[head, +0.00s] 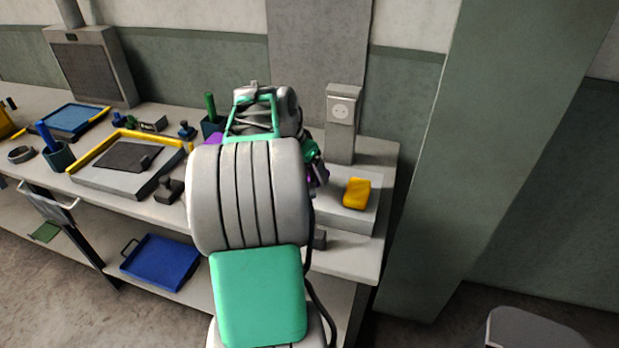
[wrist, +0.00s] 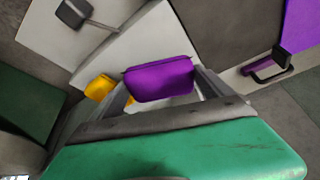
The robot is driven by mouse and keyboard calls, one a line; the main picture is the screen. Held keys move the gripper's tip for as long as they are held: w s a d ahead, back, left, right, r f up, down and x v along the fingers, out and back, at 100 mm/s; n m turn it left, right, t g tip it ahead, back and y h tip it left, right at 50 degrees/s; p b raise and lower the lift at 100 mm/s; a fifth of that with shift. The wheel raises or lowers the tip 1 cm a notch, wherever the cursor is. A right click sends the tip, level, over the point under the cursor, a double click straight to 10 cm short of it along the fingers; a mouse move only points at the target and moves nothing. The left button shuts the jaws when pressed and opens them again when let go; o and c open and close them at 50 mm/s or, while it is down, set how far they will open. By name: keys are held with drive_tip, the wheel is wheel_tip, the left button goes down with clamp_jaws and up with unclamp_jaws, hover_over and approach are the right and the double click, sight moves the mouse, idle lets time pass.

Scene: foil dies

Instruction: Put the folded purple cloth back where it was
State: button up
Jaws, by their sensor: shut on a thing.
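The folded purple cloth (wrist: 160,80) is between the two fingers of my gripper (wrist: 163,92) in the wrist view. My gripper is shut on it, and the cloth looks level across the fingers. In the head view my arm hides most of the gripper; a small purple patch (head: 322,175), likely the cloth, shows at the arm's right side. A folded yellow cloth or pad (head: 357,193) lies on a pale grey slab (head: 345,217) at the right end of the bench. The yellow piece (wrist: 99,87) also shows left of the purple cloth in the wrist view.
A yellow-edged board (head: 110,182) and a dark stamp-like block (head: 169,190) are left of my arm. Another purple thing (head: 214,139) is partly hidden behind my arm. A blue tray (head: 160,262) is on the lower shelf.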

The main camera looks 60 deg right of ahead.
drive_tip(key=x, duration=0.4)
drive_tip(key=shift+s+a, duration=0.1)
drive_tip(key=shift+a, duration=0.15)
drive_tip(key=shift+f, duration=0.4)
drive_tip(key=o, duration=0.9)
drive_tip(key=shift+r, duration=0.1)
